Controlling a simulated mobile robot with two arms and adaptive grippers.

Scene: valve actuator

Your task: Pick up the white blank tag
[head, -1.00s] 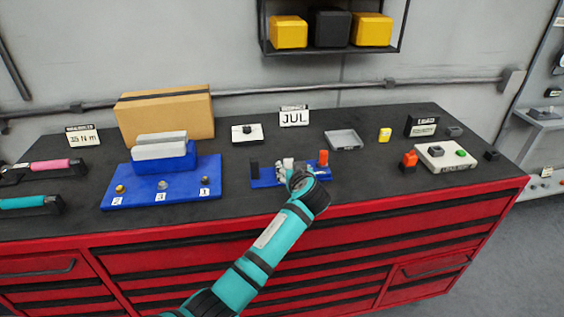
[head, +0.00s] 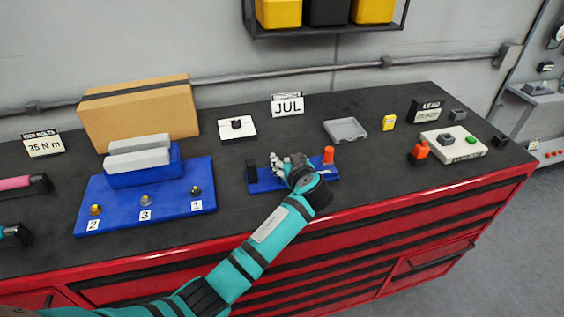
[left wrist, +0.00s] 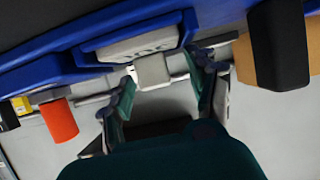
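A blue holder (head: 266,184) near the front of the black worktop bears a black block (head: 251,172) at left and an orange piece (head: 328,155) at right. My left gripper (head: 293,162) is at the middle of this holder. In the left wrist view its fingers (left wrist: 162,70) are spread, one on each side of a small white block (left wrist: 152,71), which looks like the white blank tag. Gaps show between block and fingers. Behind it is a pale plate (left wrist: 135,42) with unclear marks on the blue holder. In the head view my gripper hides the tag. My right gripper is out of view.
A blue stand (head: 118,213) with numbered knobs and grey blocks is at left, before a cardboard box (head: 140,115). A JUL sign (head: 287,104), a white plate with a black knob (head: 237,129), a grey tray (head: 345,130) and a button box (head: 455,144) stand around.

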